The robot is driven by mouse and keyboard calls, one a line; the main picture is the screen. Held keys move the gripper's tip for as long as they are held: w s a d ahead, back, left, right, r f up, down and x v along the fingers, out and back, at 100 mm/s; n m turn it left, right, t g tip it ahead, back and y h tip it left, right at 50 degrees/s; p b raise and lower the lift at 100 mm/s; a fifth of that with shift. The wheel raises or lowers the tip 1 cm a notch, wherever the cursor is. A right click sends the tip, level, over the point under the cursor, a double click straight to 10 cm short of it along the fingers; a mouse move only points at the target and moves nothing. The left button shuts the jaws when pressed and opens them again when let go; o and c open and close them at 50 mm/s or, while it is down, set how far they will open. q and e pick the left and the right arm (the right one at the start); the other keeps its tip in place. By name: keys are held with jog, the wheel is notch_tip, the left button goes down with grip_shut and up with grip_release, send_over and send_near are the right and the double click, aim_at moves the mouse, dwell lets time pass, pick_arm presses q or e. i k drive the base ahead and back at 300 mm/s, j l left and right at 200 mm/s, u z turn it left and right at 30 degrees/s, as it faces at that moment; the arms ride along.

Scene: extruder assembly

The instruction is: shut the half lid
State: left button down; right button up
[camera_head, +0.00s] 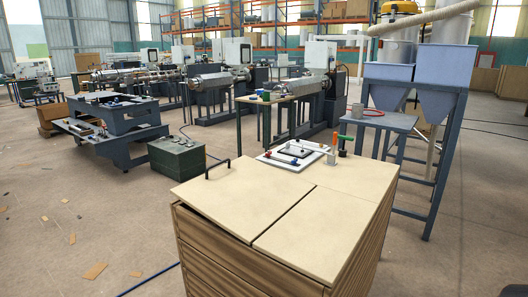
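A wooden box (225,248) with slatted sides stands in the near middle. Its pale top is made of panels. The left panel, which looks like the half lid (235,200), lies nearly flat. A dark gap shows under its near left edge, so it seems slightly raised there. A dark seam parts it from the near right panel (315,230). A black bar handle (219,169) stands at the far left edge of the top. Neither of my grippers is in view.
A white tray (267,158) with small coloured tools lies on the box top's far edge. A dark green chest (176,158) stands on the floor behind left. Blue hoppers on a frame (441,165) stand at right. The floor left of the box is mostly clear, with scraps and a blue cable.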

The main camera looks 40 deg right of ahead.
aim_at(245, 196)
jog(key=i+j+z, duration=0.1)
jog(key=z, duration=0.3)
jog(key=i+j+z, duration=0.15)
jog(key=z, duration=0.3)
jog(key=i+j+z, duration=0.1)
jog(key=j+z, duration=0.15)
jog(key=z, duration=0.15)
jog(key=i+j+z, duration=0.15)
jog(key=j+z, duration=0.15)
jog(key=z, duration=0.2)
jog(key=i+j+z, duration=0.15)
jog(key=j+z, duration=0.2)
jog(key=z, duration=0.15)
